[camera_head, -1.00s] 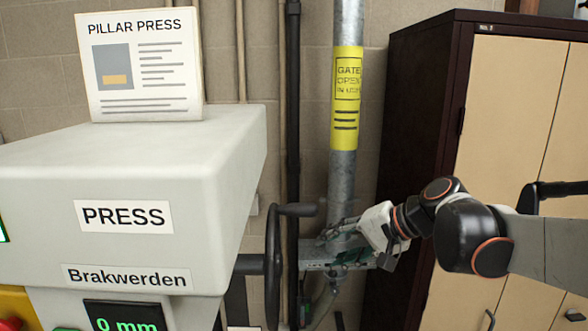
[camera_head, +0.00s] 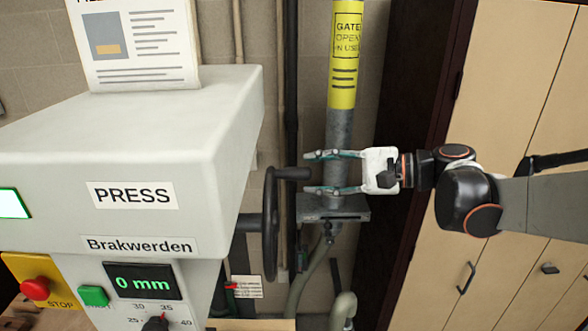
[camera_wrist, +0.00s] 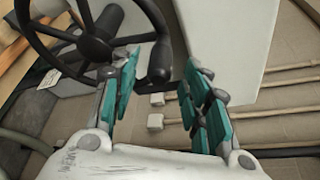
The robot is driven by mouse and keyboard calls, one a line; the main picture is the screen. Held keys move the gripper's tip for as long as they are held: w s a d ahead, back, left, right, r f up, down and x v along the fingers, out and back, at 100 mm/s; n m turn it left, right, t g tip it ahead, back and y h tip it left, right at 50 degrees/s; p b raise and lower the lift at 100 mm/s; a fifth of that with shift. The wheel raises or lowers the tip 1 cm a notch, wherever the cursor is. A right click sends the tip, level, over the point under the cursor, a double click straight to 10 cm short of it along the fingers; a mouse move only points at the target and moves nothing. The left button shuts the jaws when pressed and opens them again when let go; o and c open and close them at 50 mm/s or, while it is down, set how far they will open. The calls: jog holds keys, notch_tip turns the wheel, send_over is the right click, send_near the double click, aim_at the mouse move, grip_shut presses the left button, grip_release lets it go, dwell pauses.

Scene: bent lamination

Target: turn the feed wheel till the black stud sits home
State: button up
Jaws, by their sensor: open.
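The feed wheel (camera_head: 270,228) is a black spoked handwheel on the right side of the press. It shows nearly edge-on in the head view and with its rim and spokes at the upper left of the wrist view (camera_wrist: 95,45). Its black handle (camera_head: 291,173) sticks out to the right near the top of the rim. My gripper (camera_head: 308,172) is open and empty, its teal-padded fingers above and below the handle's line. In the wrist view the handle (camera_wrist: 160,64) appears between the fingertips; contact cannot be told. I cannot make out a separate black stud.
A grey post (camera_head: 338,135) with a yellow sign stands behind my gripper. A tan-doored cabinet (camera_head: 500,80) is at the right.

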aim_at(298, 174)
jog(key=x, duration=0.5)
grip_shut()
